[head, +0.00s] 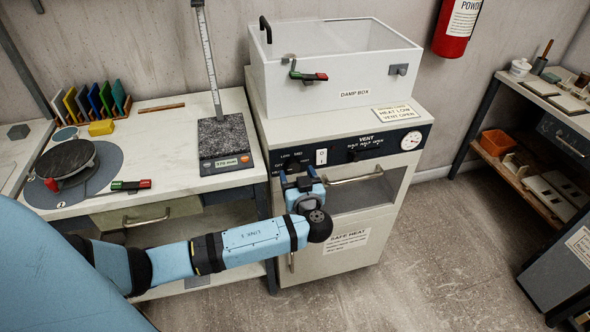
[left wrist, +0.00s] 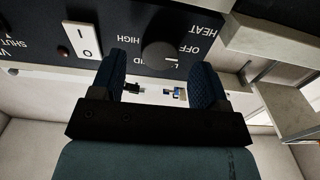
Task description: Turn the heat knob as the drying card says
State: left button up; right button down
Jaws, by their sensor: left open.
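The drying card (head: 397,113) lies on top of the white drying cabinet and reads "HEAT LOW, VENT OPEN". The dark heat knob (left wrist: 159,56) is on the cabinet's black panel, with OFF, MID and HIGH labels around it. I cannot tell for certain where its pointer stands. My left gripper (head: 299,181) is in front of the panel's left part and hides the knob in the head view. In the left wrist view the gripper (left wrist: 160,78) is open, with its fingers either side of the knob's line; contact cannot be told. My right gripper is not in view.
A white rocker switch (head: 321,157) and the vent knob (head: 352,155) sit right of my gripper, then a round gauge (head: 411,140). A door handle (head: 355,178) juts out below. The damp box (head: 335,80) stands on top. A scale (head: 226,163) is on the left bench.

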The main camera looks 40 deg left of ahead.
pick_arm(q)
jog(key=shift+x, duration=0.9)
jog(key=shift+w+a, duration=0.15)
